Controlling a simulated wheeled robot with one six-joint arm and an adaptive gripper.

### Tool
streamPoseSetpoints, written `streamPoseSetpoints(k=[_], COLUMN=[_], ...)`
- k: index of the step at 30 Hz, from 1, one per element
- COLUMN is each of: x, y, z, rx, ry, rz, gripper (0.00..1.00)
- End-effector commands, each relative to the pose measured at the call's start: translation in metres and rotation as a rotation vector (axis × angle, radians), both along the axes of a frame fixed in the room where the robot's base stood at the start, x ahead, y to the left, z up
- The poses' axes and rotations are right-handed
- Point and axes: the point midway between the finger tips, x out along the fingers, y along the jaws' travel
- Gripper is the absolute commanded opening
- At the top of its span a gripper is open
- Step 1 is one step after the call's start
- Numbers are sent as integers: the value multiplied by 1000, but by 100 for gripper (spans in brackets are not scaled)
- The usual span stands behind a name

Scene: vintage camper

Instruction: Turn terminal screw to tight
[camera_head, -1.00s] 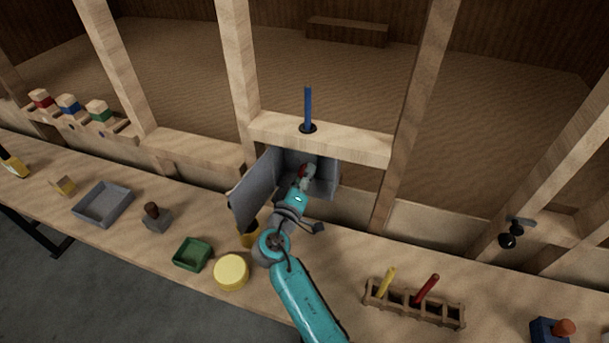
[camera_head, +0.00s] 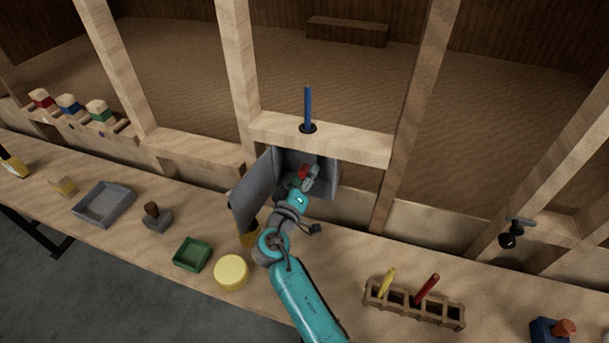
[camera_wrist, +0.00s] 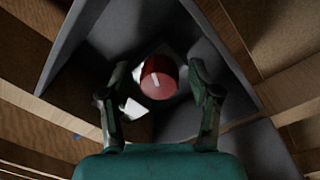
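The terminal screw shows as a round red knob (camera_wrist: 158,77) with a white mark across its face, inside a grey open box (camera_head: 325,180). The white mark is slightly tilted from upright in the wrist view. In the head view a bit of the red knob (camera_head: 303,171) shows just left of my fingers. My gripper (camera_wrist: 158,70) reaches into the box with one finger on each side of the knob. A gap shows between each finger and the knob, so it looks open and empty. The gripper also shows in the head view (camera_head: 311,178).
The box's grey door (camera_head: 254,190) stands open on the left, close to my wrist. On the bench are a yellow disc (camera_head: 231,271), a green tray (camera_head: 192,254) and a wooden rack (camera_head: 412,305) with yellow and red tools.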

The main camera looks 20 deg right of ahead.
Motion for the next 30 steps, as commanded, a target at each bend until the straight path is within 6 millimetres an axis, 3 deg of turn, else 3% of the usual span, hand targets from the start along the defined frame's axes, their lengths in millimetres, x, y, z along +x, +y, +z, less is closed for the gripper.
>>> streamPoseSetpoints(k=[11, 24, 30], x=[-6, -69, -89], y=[6, 54, 69], z=[0, -4, -4], rx=[-1, 0, 0], ry=[-1, 0, 0], rz=[3, 4, 3], gripper=[64, 64, 64])
